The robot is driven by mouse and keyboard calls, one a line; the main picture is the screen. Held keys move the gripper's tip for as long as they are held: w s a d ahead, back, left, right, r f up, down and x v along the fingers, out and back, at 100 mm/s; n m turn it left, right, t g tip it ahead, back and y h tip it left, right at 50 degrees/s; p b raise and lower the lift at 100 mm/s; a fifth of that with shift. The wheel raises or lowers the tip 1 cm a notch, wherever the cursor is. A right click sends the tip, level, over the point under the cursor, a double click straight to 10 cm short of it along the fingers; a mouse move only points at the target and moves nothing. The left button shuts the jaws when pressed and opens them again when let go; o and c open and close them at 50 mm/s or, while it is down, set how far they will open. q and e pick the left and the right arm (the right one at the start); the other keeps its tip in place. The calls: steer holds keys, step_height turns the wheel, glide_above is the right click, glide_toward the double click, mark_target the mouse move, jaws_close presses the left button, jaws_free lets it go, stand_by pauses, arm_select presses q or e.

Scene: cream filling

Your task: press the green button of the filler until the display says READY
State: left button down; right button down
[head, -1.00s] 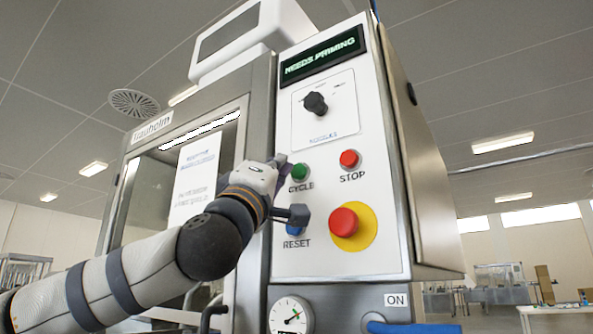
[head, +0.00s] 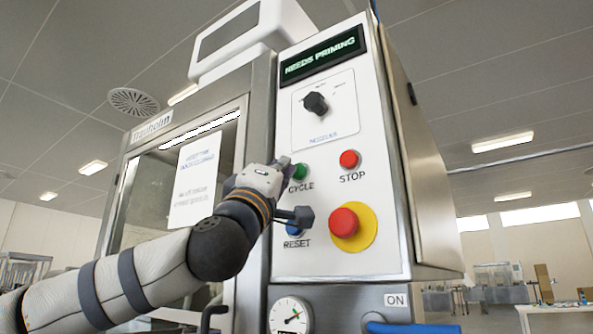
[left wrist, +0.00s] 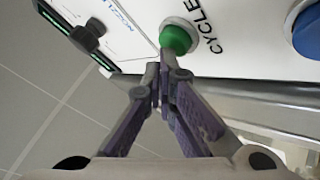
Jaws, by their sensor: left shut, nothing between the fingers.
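The filler's control panel (head: 340,255) fills the right middle of the head view. Its display (head: 323,54) reads NEEDS PRIMING. The green button (head: 300,172), marked CYCLE, is partly hidden behind my left gripper (head: 284,162). In the left wrist view, the green button (left wrist: 178,37) stands just beyond the closed fingertips (left wrist: 166,56). The fingers are together and empty, very close to the button; I cannot tell whether they touch it. My right gripper is not in view.
A red STOP button (head: 349,159), a red emergency knob (head: 344,222) on yellow, a blue RESET button (head: 294,229) and a black dial (head: 316,103) share the panel. A gauge (head: 290,315) and a blue handle (head: 412,327) sit below.

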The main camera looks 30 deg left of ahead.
arm_select(q)
steer(key=shift+w, duration=0.4)
stand_by(0.3)
steer(key=shift+s, duration=0.1)
steer(key=shift+s+p, duration=0.4)
steer(key=shift+s, duration=0.45)
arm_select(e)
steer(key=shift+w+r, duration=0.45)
